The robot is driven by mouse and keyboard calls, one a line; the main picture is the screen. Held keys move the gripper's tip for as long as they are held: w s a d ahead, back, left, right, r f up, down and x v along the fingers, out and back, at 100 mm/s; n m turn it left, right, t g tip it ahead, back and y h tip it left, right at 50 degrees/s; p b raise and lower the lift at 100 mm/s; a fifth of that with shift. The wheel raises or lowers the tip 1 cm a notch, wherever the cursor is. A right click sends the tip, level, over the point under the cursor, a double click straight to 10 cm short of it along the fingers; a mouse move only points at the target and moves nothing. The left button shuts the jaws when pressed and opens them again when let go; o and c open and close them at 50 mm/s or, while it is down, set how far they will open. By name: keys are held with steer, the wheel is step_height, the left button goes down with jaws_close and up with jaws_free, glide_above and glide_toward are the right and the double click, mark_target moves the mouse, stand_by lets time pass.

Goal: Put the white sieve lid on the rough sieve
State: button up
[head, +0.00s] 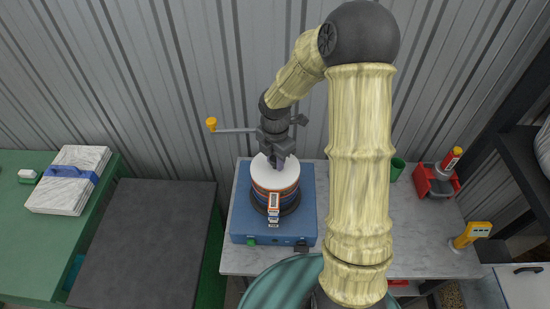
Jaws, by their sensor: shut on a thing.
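The white sieve lid (264,177) is a pale disc at the top of a round stack on a blue machine (304,215). My gripper (280,162) reaches down from behind and is shut on the lid, at its back part, covering some of it. Below the lid is a round sieve (259,191) with an orange-brown band, which I take to be the rough sieve. Orange-and-white tags (274,201) stand at the front of the stack. The lid looks level and right over the sieve, but I cannot tell whether it touches it.
A bar with a yellow knob (211,124) sticks out left behind the machine. A green cup (396,169), a red bin (434,182) and a yellow device (471,235) are to the right. White slabs (75,165) lie at the left. The grey worktop has free room at right.

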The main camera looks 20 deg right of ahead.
mark_target(275, 159)
steer(key=shift+f, duration=0.1)
steer(key=o, duration=1)
steer(key=shift+o, duration=0.2)
step_height(275, 159, up, 12)
steer(key=b, duration=0.1)
